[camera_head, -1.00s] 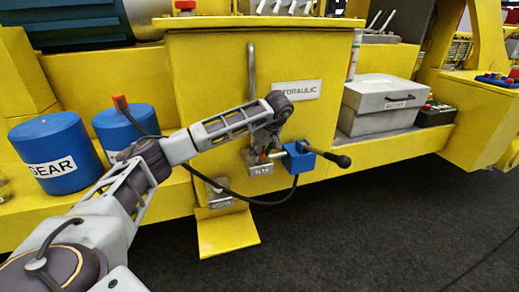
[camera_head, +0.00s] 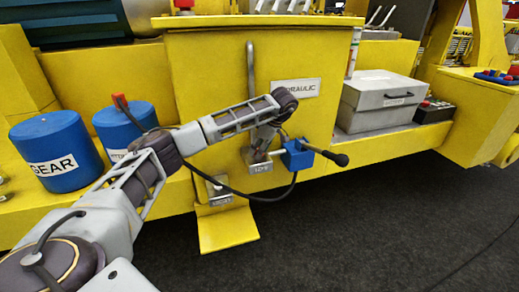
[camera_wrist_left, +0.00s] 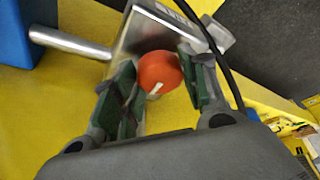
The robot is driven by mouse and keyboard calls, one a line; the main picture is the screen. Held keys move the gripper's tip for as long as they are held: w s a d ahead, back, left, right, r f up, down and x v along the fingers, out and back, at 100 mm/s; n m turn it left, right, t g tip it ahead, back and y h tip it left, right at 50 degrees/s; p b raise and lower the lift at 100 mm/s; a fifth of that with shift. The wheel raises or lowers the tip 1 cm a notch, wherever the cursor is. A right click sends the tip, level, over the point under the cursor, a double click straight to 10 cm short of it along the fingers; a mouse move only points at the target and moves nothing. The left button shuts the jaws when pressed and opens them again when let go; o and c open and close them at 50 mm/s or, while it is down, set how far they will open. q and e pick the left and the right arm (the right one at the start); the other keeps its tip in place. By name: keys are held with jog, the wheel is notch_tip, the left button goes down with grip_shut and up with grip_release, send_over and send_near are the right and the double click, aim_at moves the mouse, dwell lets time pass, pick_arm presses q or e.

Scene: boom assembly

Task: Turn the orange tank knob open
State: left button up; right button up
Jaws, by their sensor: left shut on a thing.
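The orange tank knob (camera_wrist_left: 159,72) is round with a white mark on its face, next to a shiny metal plate (camera_wrist_left: 140,32) on the yellow surface. My left gripper (camera_wrist_left: 160,85) has its green-padded fingers on either side of the knob and is shut on it. In the head view my left gripper (camera_head: 264,142) is at the lower front of the yellow tank box (camera_head: 210,80) labelled HYDRAULIC, largely behind my wrist. I cannot make out the knob in that view. My right gripper is not in view.
A blue valve block (camera_head: 297,154) with a black-knobbed lever (camera_head: 328,154) is just right of the gripper. A black hose (camera_head: 255,197) loops below. A blue GEAR drum (camera_head: 57,150) stands left, a grey case (camera_head: 380,100) right. The dark floor in front is clear.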

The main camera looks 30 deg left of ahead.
pick_arm(q)
jog(key=o, duration=1)
jog(key=shift+o, duration=0.2)
jog(key=v, duration=1.2)
jog(key=shift+f, duration=0.1)
dwell(0.6)
